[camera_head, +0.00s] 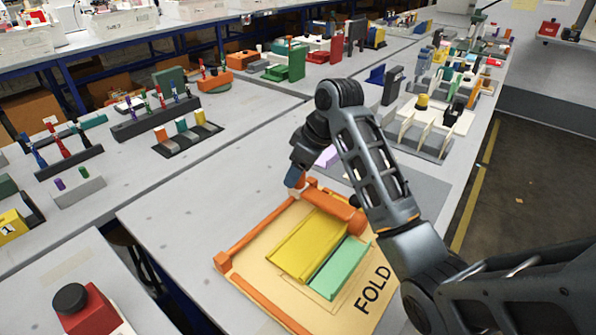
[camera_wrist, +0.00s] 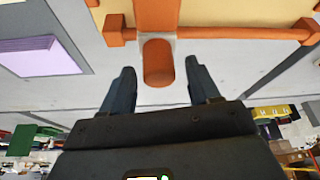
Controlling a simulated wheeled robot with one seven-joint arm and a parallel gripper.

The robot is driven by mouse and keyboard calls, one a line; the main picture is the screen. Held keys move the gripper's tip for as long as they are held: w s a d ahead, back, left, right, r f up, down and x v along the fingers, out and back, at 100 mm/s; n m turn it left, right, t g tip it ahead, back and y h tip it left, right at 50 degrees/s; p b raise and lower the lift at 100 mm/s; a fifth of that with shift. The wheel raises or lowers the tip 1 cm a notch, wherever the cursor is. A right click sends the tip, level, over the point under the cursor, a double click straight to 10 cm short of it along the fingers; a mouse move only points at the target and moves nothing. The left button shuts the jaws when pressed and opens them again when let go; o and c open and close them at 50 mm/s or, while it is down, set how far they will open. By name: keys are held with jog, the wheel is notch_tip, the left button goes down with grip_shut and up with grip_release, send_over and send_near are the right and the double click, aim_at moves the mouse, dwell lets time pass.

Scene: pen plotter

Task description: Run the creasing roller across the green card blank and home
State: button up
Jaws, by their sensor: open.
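The green card blank (camera_head: 340,268) lies flat on a tan board marked FOLD (camera_head: 352,312). A yellow panel (camera_head: 308,244) lies beside it on its left. The orange creasing roller (camera_head: 338,206) lies across the far side of the board, partly hidden by my arm. My gripper (camera_head: 293,183) is just beyond the board's far edge, beside the roller. In the wrist view my gripper (camera_wrist: 158,78) is open. An orange knob (camera_wrist: 158,62) stands between its fingers, with a gap on both sides. The green card is not visible in the wrist view.
Orange rails (camera_head: 262,233) edge the board. A lilac block (camera_head: 327,156) lies beyond it; it also shows in the wrist view (camera_wrist: 40,55). A red box with a black button (camera_head: 88,311) stands at the near left. Several racks and fixtures crowd the tables behind. The tabletop left of the board is clear.

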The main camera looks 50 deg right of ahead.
jog(key=shift+w+f, duration=0.1)
jog(key=shift+f, duration=0.15)
grip_shut()
dwell(0.5)
